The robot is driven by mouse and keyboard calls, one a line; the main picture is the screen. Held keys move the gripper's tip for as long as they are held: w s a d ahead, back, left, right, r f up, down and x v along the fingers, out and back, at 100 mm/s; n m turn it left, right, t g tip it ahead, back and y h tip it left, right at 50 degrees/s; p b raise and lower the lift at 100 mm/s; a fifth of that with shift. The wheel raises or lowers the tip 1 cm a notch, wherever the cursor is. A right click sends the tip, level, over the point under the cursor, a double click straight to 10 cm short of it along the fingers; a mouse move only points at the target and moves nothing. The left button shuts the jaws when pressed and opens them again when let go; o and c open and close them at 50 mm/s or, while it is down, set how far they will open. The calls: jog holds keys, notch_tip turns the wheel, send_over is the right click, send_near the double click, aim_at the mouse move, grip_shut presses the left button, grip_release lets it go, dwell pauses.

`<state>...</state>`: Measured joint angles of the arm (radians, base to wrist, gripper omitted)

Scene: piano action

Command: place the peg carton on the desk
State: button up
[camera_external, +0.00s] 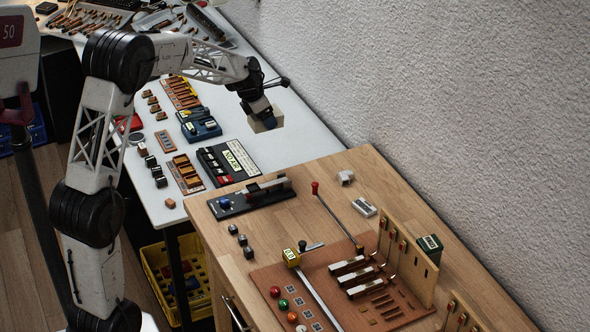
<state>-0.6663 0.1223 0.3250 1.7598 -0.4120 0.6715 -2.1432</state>
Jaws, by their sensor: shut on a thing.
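My gripper (258,108) is at the end of my arm, in the upper middle of the external view. It is shut on a small tan box that looks like the peg carton (267,123). The carton is held tilted in the air, with the white tabletop behind and below it in the picture. Its upper part is hidden by my gripper. A white-topped table (283,138) and a wooden-topped bench (345,173) stand end to end. I cannot tell which of them is the desk.
On the white top are a blue device (199,126), a black panel with a label (228,162) and several small blocks. The wooden top holds a black board (250,197), a red-knobbed lever (315,188) and a brown board (320,282). White top near the wall is clear.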

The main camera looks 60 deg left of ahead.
jog(key=a+f, duration=0.1)
jog(key=a, duration=0.4)
jog(key=f, duration=2.1)
jog(key=shift+s+d, duration=0.2)
jog(key=shift+s, duration=0.1)
send_over(286, 159)
jog(key=s, duration=0.1)
jog(key=shift+s+f, duration=0.15)
jog(key=shift+f, duration=0.6)
jog(key=shift+f, duration=1.8)
